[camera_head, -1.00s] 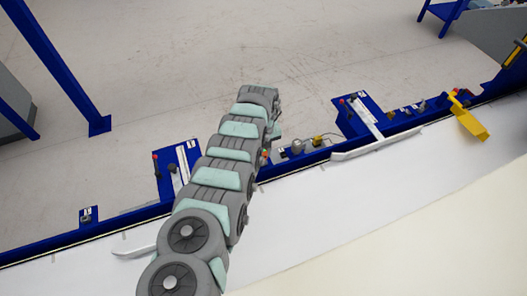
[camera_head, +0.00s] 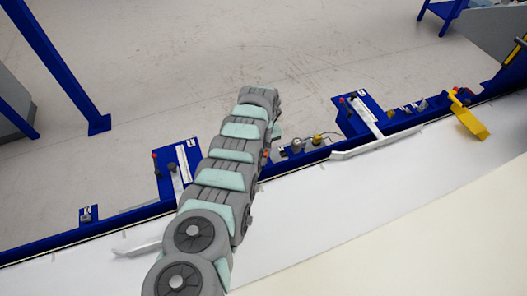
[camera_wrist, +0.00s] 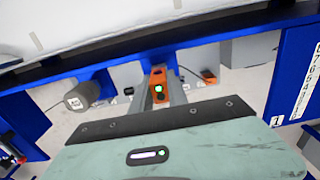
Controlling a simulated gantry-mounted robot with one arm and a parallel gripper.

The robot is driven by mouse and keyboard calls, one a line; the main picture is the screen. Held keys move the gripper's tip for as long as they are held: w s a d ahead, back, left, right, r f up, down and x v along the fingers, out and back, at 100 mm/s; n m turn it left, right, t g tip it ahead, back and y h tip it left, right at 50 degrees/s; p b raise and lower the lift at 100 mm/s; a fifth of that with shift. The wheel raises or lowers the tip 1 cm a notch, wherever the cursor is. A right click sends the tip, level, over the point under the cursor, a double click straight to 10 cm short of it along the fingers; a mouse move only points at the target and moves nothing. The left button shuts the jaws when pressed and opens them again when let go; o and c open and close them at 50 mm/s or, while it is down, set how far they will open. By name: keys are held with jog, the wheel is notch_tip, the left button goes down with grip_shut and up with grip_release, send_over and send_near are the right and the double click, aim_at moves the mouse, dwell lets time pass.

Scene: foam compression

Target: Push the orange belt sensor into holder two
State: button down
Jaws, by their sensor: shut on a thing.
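The orange belt sensor (camera_wrist: 158,84) shows in the wrist view as a small orange block with a green light and a dark round spot. My gripper (camera_wrist: 160,94) is shut on it, with a grey finger on each side. The sensor is at the blue rail (camera_wrist: 120,67), and I cannot tell whether it touches a holder. In the head view my arm covers most of the gripper, and only a small orange patch (camera_head: 266,153) shows beside it. No label marks holder two clearly.
A second small orange part (camera_wrist: 208,77) sits right of the sensor, near a grey box. A grey cylinder (camera_wrist: 77,99) is at left, and a numbered scale (camera_wrist: 307,80) at right. The white belt (camera_head: 300,215) runs along the blue rail. A yellow part (camera_head: 470,122) stands at far right.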

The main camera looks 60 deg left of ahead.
jog(key=shift+f+b, duration=0.8)
jog(key=shift+f, duration=0.2)
jog(key=c, duration=1.2)
grip_release()
jog(key=shift+r, duration=0.15)
jog(key=shift+r+p, duration=2.95)
jog(key=shift+p, duration=0.35)
notch_tip(320, 180, up, 3)
jog(key=p, duration=0.3)
jog(key=shift+r, duration=0.2)
jog(key=shift+r+b, duration=0.15)
jog(key=shift+b, duration=0.15)
notch_tip(320, 180, up, 7)
